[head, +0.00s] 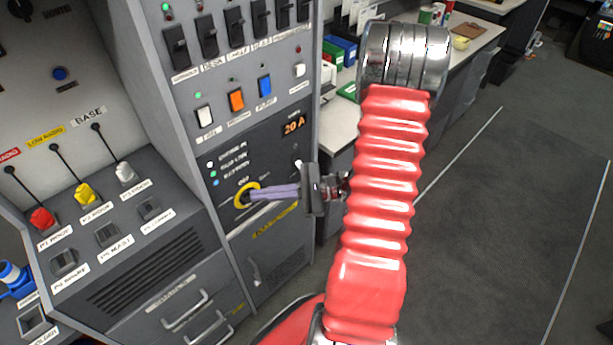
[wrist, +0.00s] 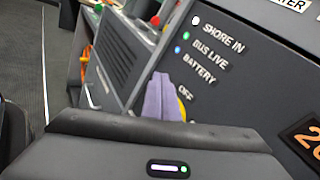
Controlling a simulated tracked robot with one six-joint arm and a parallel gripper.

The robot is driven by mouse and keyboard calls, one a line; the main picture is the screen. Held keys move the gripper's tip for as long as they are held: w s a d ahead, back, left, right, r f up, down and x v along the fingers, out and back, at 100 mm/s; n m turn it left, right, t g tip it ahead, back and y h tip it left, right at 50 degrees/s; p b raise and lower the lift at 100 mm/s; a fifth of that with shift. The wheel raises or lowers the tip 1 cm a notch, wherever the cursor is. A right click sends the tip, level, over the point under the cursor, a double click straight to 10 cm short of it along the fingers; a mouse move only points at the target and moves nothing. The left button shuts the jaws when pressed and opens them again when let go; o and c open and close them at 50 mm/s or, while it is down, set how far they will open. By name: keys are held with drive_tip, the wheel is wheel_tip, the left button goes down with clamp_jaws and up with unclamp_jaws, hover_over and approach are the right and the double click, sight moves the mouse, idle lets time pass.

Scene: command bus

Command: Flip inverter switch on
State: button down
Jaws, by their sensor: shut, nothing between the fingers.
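My gripper (head: 254,194) has its purple fingers together, with nothing between them. In the head view their tips are at the yellow-ringed rotary switch (head: 240,201) on the dark panel and hide its middle. Contact cannot be told. "OFF" is printed above this switch. In the wrist view the fingers (wrist: 165,98) point at the panel and cover most of the yellow ring (wrist: 182,109).
Black breaker switches (head: 208,36) line the panel's top. A "20 A" display (head: 293,124) is lit right of the rotary switch. Open floor lies at right.

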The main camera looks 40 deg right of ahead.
drive_tip(key=s+d+f+m+t+h, duration=0.2)
drive_tip(key=d+f+m+t+h, duration=0.2)
drive_tip(key=d, duration=0.5)
drive_tip(key=s+d+f+m+t+h, duration=0.3)
drive_tip(key=d+f+m+t+h, duration=0.2)
drive_tip(key=d+f+m+h, duration=0.3)
drive_tip(key=shift+s+d+f+m, duration=0.2)
drive_tip(key=shift+d+f+m, duration=0.2)
drive_tip(key=shift+d+m, duration=0.6)
drive_tip(key=shift+w+a, duration=0.1)
drive_tip(key=shift+a, duration=0.05)
drive_tip(key=shift+w+a+r, duration=0.1)
drive_tip(key=shift+w+r, duration=0.15)
drive_tip(key=shift+w, duration=1.35)
drive_tip(key=shift+w+d+r, duration=0.1)
drive_tip(key=shift+w+r, duration=0.2)
drive_tip(key=shift+w, duration=1.35)
drive_tip(key=shift+w+a+r, duration=0.1)
drive_tip(key=shift+w+r, duration=0.15)
drive_tip(key=shift+w, duration=1.35)
drive_tip(key=shift+s, duration=0.1)
